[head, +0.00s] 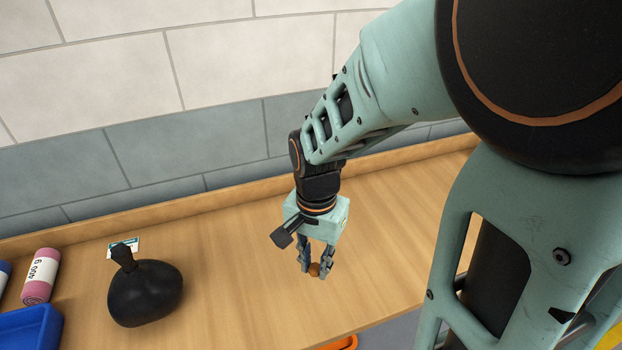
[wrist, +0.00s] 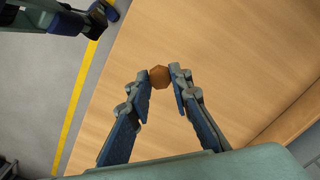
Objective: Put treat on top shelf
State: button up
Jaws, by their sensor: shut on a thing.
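The treat is a small brown faceted piece (head: 314,269), also seen in the wrist view (wrist: 159,77). It sits between the fingertips of my gripper (head: 317,267). My gripper points down over the wooden counter and is shut on the treat; it also shows in the wrist view (wrist: 158,84). I cannot tell for sure whether the treat touches the counter. No shelf shows in either view.
The wooden counter (head: 230,260) runs along a tiled wall, with a raised back edge. At left are a black rounded object (head: 145,292), a card (head: 123,247), a pink roll (head: 41,276) and a blue bin (head: 30,328). An orange item (head: 342,343) shows below the front edge.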

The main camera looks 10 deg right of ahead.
jog(key=w+d+f+b, duration=0.1)
jog(key=w+f, duration=0.2)
jog(key=w, duration=0.1)
jog(key=w+d+f+b, duration=0.1)
jog(key=w+f+b, duration=0.1)
jog(key=w+f, duration=0.1)
jog(key=w+d+f+b, duration=0.2)
jog(key=w+f, duration=0.1)
jog(key=w, duration=0.1)
jog(key=shift+w, duration=0.4)
jog(key=shift+w+d+f, duration=0.1)
jog(key=shift+w+f, duration=0.05)
jog(key=shift+w+f+b, duration=0.15)
jog(key=shift+f+b, duration=0.5)
jog(key=shift+f, duration=0.2)
jog(key=shift+w+f+b, duration=0.1)
jog(key=shift+f+b, duration=0.55)
jog(key=shift+f, duration=0.2)
jog(key=shift+f, duration=0.15)
jog(key=shift+o, duration=1.3)
jog(key=shift+f, duration=0.1)
jog(key=o, duration=0.4)
jog(key=shift+o, duration=0.2)
